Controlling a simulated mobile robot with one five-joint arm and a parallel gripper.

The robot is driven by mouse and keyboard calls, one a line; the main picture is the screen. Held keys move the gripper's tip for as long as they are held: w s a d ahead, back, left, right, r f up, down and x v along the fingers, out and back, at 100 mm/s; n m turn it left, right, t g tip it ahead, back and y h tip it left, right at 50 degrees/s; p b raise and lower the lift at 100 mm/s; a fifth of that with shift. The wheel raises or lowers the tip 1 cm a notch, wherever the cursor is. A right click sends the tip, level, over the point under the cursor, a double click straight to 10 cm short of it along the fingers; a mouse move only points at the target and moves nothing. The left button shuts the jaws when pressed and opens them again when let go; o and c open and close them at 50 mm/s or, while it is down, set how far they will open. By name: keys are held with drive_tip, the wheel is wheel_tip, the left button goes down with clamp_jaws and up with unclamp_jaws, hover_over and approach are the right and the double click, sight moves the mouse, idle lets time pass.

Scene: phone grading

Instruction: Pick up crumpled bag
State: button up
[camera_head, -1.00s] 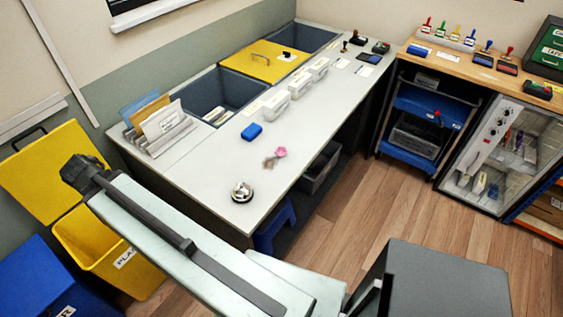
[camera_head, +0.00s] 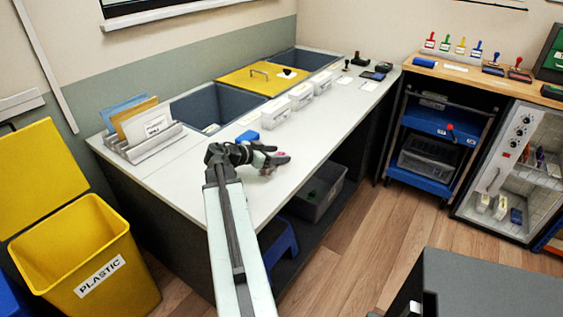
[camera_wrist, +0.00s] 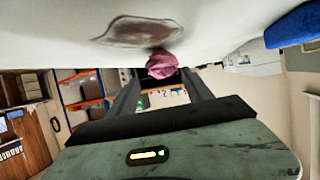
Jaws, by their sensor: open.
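A crumpled pink bag (camera_wrist: 162,64) lies on the pale worktop in the wrist view, which shows the worktop at the top. It sits between and beyond the two dark fingers of my gripper (camera_wrist: 165,88), which are apart with nothing held. A flat brownish smear or translucent patch (camera_wrist: 138,31) lies next to the bag. In the head view my gripper (camera_head: 277,159) is low over the worktop (camera_head: 190,165) and covers the bag. I cannot tell whether the fingers touch the worktop.
A blue block (camera_head: 247,137) lies just behind my gripper, and it shows in the wrist view (camera_wrist: 292,25). White boxes (camera_head: 301,96), a file rack (camera_head: 150,140) and sunken bins (camera_head: 205,105) line the back. A yellow plastic bin (camera_head: 85,250) stands at left.

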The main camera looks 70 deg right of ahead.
drive_tip(key=x, duration=0.1)
drive_tip(key=b+x, duration=0.1)
drive_tip(key=x, duration=0.1)
drive_tip(key=b+x, duration=0.1)
drive_tip(key=x, duration=0.1)
drive_tip(key=shift+w+d+f, duration=0.15)
drive_tip(key=shift+w+f, duration=0.05)
drive_tip(key=shift+w, duration=0.05)
drive_tip(key=shift+s+d, duration=0.1)
drive_tip(key=shift+r, duration=0.1)
clamp_jaws()
